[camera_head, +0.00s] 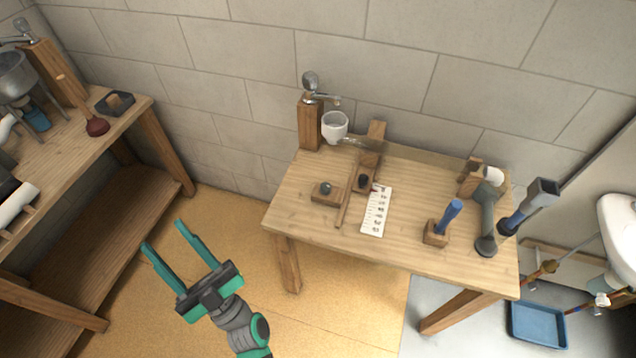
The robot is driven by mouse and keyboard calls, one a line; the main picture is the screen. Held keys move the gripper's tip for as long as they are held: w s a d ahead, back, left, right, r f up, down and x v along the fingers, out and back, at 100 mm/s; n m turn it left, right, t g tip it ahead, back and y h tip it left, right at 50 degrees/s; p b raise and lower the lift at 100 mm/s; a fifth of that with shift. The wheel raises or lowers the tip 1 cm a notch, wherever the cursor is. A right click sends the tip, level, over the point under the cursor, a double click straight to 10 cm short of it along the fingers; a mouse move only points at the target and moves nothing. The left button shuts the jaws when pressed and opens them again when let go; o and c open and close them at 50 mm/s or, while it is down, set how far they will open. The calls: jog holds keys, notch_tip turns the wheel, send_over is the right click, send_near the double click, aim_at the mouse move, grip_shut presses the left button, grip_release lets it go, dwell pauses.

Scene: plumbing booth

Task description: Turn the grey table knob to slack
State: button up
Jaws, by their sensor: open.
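A small grey knob (326,187) sits on a wooden block (322,198) near the left side of the wooden table (300,215). A dark knob (363,182) stands to its right, beside a white marked card (376,212) whose lettering is too small to read. My gripper (164,235) is open and empty. It is over the floor to the left of the table, well apart from the grey knob. Its two green fingers point up and left in the picture.
A tap on a wooden post (310,123) and a white cup (334,127) stand at the table's back left. A blue-handled tool (448,216) and grey-headed tools (534,198) stand at the right. A workbench (110,195) is at left. Floor between is clear.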

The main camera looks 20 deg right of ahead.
jog(key=w+a+r+n+g+y, duration=0.1)
jog(key=w+a+n+g+y, duration=0.3)
jog(key=n+g, duration=0.75)
jog(key=w+a+r+n+g+y, duration=0.15)
jog(key=a+n+g+y, duration=0.4)
jog(key=n+g, duration=0.55)
jog(key=m+g+h, duration=0.1)
jog(key=m+h, duration=0.6)
jog(key=h, duration=1.7)
send_over(326, 185)
notch_tip(326, 185, down, 15)
notch_tip(326, 185, down, 11)
jog(key=shift+a+r, duration=0.1)
jog(key=shift+r, duration=0.1)
